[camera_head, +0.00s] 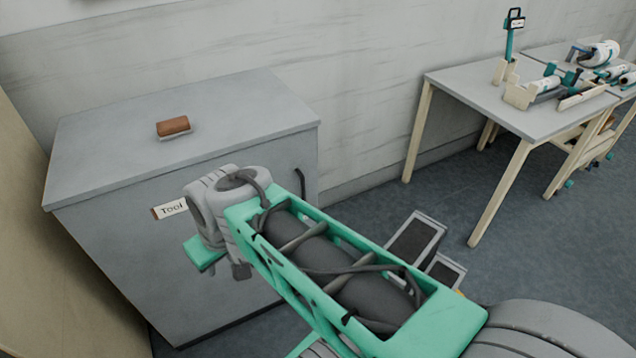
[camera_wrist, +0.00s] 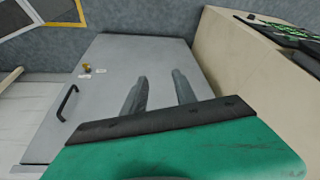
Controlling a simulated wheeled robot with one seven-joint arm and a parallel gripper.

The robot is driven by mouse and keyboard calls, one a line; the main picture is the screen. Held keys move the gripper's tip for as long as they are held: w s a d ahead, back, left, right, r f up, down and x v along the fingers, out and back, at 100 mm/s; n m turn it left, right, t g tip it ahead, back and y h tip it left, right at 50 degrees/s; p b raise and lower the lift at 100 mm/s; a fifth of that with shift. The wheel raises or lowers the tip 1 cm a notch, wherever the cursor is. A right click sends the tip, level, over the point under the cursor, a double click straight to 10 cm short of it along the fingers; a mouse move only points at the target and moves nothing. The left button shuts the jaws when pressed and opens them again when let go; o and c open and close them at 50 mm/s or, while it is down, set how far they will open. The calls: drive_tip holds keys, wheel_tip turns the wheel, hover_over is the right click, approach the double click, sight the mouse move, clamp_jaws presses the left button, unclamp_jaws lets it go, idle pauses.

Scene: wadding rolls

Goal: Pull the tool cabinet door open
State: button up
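The grey tool cabinet (camera_head: 90,165) stands against the wall in the head view, with a "Tool" label (camera_head: 170,209) on its front. Its door (camera_wrist: 115,125) fills much of the wrist view and looks closed. The dark bar handle (camera_head: 300,183) is near the right edge of the front in the head view. The handle (camera_wrist: 67,103) also shows at the left in the wrist view, clear of my fingers. My gripper (camera_wrist: 160,84) is open and empty in front of the door, off to one side of the handle. In the head view my arm hides part of the front and the fingertips.
A brown-topped block (camera_head: 173,127) lies on the cabinet top. A tan panel (camera_head: 45,255) stands close at the cabinet's left. A table (camera_head: 460,100) with tools stands at the right.

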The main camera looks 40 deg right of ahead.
drive_tip(key=w+d+f+t+y+b, duration=0.1)
drive_tip(key=w+d+f+t+b, duration=0.6)
drive_tip(key=w+d+f+b, duration=0.95)
drive_tip(key=m+t+h+b, duration=0.1)
drive_tip(key=t+h+b, duration=0.2)
drive_tip(key=t+b, duration=0.7)
approach(304, 187)
drive_tip(key=w+r+g+b, duration=0.1)
drive_tip(key=w, duration=0.2)
drive_tip(key=w+g+b, duration=0.1)
drive_tip(key=w, duration=0.2)
drive_tip(key=w+d+r+b, duration=0.1)
drive_tip(key=w, duration=0.3)
drive_tip(key=shift+w+r+g, duration=0.15)
drive_tip(key=shift+r+g, duration=0.15)
drive_tip(key=shift+g, duration=0.1)
drive_tip(key=shift+c, duration=0.5)
drive_tip(key=shift+a, duration=0.1)
clamp_jaws()
